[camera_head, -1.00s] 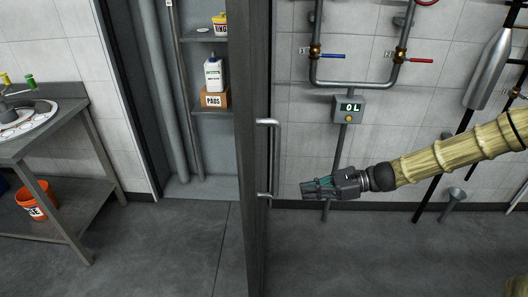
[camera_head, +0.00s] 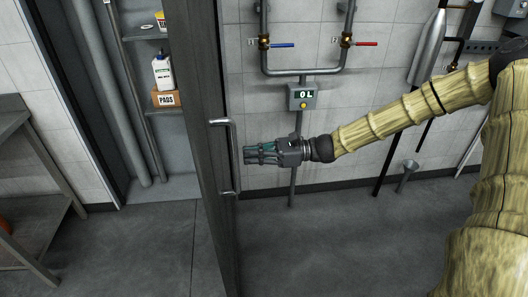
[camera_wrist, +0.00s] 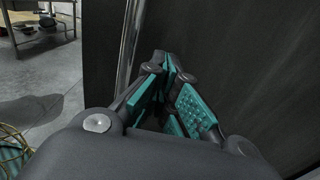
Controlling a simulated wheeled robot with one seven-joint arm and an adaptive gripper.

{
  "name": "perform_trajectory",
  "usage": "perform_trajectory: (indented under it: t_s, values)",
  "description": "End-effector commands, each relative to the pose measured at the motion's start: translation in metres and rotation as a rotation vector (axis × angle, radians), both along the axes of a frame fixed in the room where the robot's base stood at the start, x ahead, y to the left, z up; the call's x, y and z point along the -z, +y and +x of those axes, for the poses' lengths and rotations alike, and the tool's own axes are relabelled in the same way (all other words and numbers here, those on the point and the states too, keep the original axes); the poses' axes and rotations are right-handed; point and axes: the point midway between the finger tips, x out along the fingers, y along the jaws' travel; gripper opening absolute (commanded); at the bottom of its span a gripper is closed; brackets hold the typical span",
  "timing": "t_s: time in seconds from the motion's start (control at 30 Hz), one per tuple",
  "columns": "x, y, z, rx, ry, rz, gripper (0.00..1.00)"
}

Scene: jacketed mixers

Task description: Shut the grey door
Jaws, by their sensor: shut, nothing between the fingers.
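The grey door (camera_head: 212,70) stands open, seen nearly edge-on in the head view, in front of a shelved closet. Its long upright bar handle (camera_head: 234,155) is on the face towards my arm. My gripper (camera_head: 250,154) is shut and empty, pointing left at the door just right of the handle. In the wrist view the door face (camera_wrist: 245,60) fills the right side and the handle (camera_wrist: 129,45) runs upright left of the fingers. My gripper's teal finger pads (camera_wrist: 172,95) meet close to the door; whether they touch it I cannot tell.
The closet holds a white jug (camera_head: 162,72) and a PADS box (camera_head: 166,98) on shelves. A metal table (camera_head: 40,215) stands at left. Pipes with blue and red valve handles (camera_head: 282,45) and a small display box (camera_head: 302,96) are on the wall behind my arm. The floor before the closet is clear.

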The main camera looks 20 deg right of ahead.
Motion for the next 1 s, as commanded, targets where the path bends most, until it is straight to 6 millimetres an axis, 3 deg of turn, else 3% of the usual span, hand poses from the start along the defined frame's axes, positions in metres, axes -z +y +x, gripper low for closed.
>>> perform_trajectory:
  t_s: [0.5, 1.0]
  values:
    - [-0.001, 0.058, 0.016, 0.001, 0.002, 0.000, 0.00]
    - [0.000, 0.066, 0.019, 0.002, -0.001, 0.000, 0.00]
